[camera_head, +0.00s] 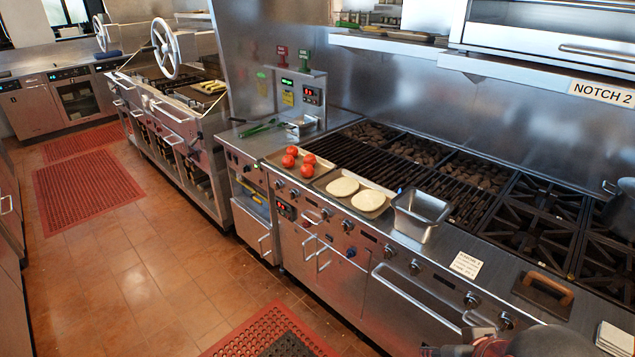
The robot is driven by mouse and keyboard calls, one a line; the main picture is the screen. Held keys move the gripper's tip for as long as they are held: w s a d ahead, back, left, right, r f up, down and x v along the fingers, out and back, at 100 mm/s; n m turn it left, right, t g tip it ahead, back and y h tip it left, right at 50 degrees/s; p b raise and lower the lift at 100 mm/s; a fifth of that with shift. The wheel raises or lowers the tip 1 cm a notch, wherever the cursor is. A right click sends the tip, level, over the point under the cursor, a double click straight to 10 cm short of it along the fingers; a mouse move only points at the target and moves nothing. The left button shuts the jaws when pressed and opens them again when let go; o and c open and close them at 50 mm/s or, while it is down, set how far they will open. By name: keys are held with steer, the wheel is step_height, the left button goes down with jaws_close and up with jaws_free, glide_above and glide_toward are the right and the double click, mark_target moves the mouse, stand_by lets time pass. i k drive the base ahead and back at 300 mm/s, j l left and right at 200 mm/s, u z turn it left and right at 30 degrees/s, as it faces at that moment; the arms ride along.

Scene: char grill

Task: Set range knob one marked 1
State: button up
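A row of round metal knobs runs along the front panel of the cooking line. Two knobs, one at the right end (506,319) and one beside it (472,299), sit below the black burner grates (540,220). More knobs sit to the left, such as one knob (415,266) below the steel pan and its neighbour (389,251). I cannot read a mark 1 on any knob, nor their settings. A small printed card (466,264) lies on the front ledge; its text is too small to read surely. My gripper's fingers do not show; only dark arm parts show at the bottom edge.
A steel pan (421,214), a tray with dough rounds (368,200) and several tomatoes (307,169) stand on the ledge. A wood-handled press (543,292) lies at right. A "NOTCH 2" sign (603,92) hangs above. The tiled floor (130,270) at left is mostly clear.

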mark_target(279, 185)
steer(key=i+j+z, duration=0.2)
steer(key=j+z, duration=0.15)
steer(key=j, duration=0.15)
steer(key=i+j+z, duration=0.1)
steer(key=j+z, duration=0.25)
steer(key=j, duration=0.15)
steer(key=j+z, duration=0.35)
steer(key=j, duration=0.15)
steer(key=j+z, duration=0.15)
steer(key=j, duration=1.9)
steer(key=j+z, duration=0.2)
steer(key=j, duration=1.85)
